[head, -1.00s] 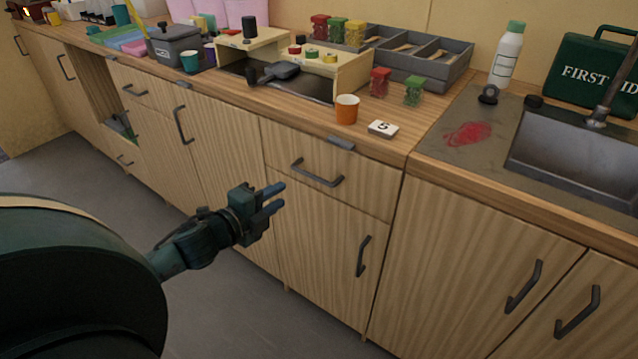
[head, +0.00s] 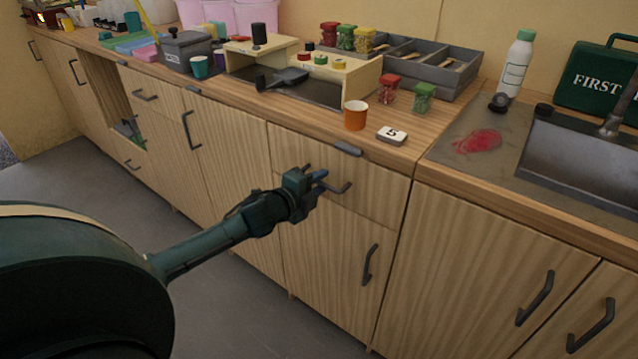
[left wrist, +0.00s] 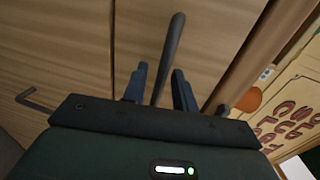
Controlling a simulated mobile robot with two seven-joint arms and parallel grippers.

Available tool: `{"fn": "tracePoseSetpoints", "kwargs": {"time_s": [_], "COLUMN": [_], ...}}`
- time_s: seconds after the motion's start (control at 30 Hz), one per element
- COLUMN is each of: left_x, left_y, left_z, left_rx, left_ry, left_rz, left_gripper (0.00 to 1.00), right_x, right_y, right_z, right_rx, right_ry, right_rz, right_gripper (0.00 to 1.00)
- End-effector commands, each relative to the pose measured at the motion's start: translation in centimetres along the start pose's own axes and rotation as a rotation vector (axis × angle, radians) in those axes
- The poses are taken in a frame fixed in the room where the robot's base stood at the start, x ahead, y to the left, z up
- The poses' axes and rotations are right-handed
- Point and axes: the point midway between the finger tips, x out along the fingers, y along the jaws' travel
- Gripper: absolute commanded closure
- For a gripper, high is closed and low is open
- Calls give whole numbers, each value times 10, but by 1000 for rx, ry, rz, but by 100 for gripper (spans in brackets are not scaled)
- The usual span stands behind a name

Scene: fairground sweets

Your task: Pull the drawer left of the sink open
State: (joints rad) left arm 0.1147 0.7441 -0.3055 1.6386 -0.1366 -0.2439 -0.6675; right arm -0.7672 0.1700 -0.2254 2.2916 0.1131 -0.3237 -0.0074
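The drawer left of the sink (head: 378,195) has a pale wood front and is shut, flush with the cabinet. Its dark bar handle (head: 344,188) is partly hidden behind my left gripper (head: 316,183), which is at the drawer front. In the left wrist view the handle (left wrist: 170,50) runs between the two blue fingers of my left gripper (left wrist: 160,85), with a gap seen on both sides. The fingers are apart; whether they touch the bar cannot be told. The sink (head: 580,160) is at the right. My right gripper is not in view.
Below the drawer is a cabinet door with an upright handle (head: 370,265). On the counter above stand an orange cup (head: 355,115) and a number tile (head: 392,135). A grey catch (head: 348,149) sits at the counter edge. The floor in front is clear.

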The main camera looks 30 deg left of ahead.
Motion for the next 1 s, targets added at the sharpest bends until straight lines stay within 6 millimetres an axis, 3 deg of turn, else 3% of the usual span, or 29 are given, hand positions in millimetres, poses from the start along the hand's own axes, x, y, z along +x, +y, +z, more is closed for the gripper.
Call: {"fn": "tracePoseSetpoints", "kwargs": {"time_s": [0.37, 0.73, 1.0], "left_x": [6, 6, 6], "left_y": [0, 0, 0], "left_z": [0, 0, 0], "left_rx": [0, 0, 0], "left_ry": [0, 0, 0], "left_rz": [0, 0, 0], "left_gripper": [72, 100, 100], "right_x": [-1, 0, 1], "right_y": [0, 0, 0], "right_z": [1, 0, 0], "right_rx": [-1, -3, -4], "right_ry": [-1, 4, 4], "right_rz": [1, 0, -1], "right_gripper": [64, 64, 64]}}
